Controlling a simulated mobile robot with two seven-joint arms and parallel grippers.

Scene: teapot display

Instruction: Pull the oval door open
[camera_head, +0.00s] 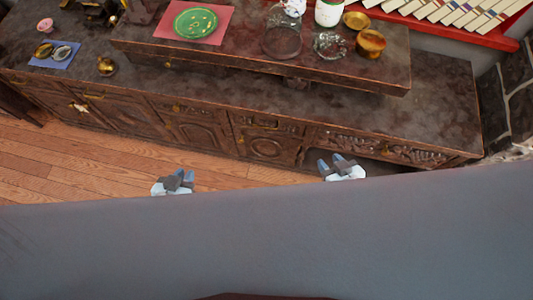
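A dark carved wooden cabinet (300,108) runs across the view. A door with a rounded, oval-like carving (266,148) is on its front, right of the middle. It looks closed and flush with the front. My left gripper (180,178) is low in front of the cabinet, left of this door, over the wood floor. My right gripper (332,162) is right of the door, near the cabinet's lower right part. Neither visibly touches the door. Both arms are mostly hidden.
A raised shelf on the cabinet top holds a green plate (195,23), a glass vessel (282,40) and a gold cup (370,44). Wood floor (90,165) lies bare at left. A large grey-blue surface (270,240) fills the bottom. Stonework (495,110) stands at right.

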